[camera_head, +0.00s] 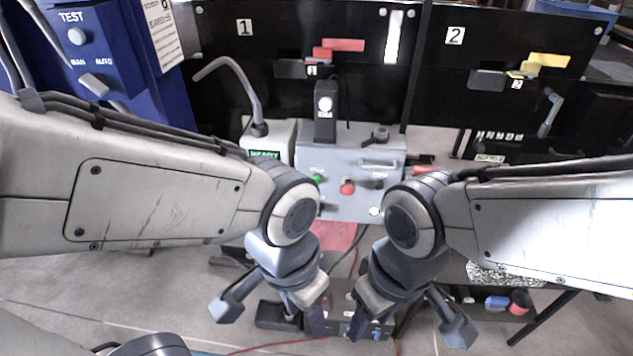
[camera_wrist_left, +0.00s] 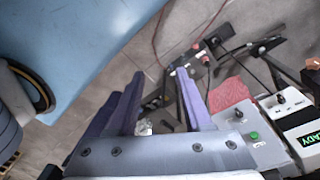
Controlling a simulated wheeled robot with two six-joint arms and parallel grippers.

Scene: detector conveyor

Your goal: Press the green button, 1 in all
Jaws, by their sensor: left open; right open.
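The green button (camera_head: 317,179) is small and sits on the sloped front of a grey control box (camera_head: 330,207), left of a red button (camera_head: 347,188). It also shows in the left wrist view (camera_wrist_left: 254,135), right of the fingers. My left gripper (camera_head: 304,320) hangs below and in front of the box, apart from the button. Its two purple fingers (camera_wrist_left: 160,73) are spread and empty, over the floor. My right gripper (camera_head: 369,328) hangs beside it, open, also below the box and apart from it. My left wrist joint partly hides the box's left edge.
A white box with a green-lit display (camera_head: 264,154) stands left of the control box. A black post (camera_head: 325,112) and a bent grey lever (camera_head: 240,85) rise behind. Black panels marked 1 (camera_head: 225,45) and 2 (camera_head: 480,45) close off the back. Cables lie on the floor.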

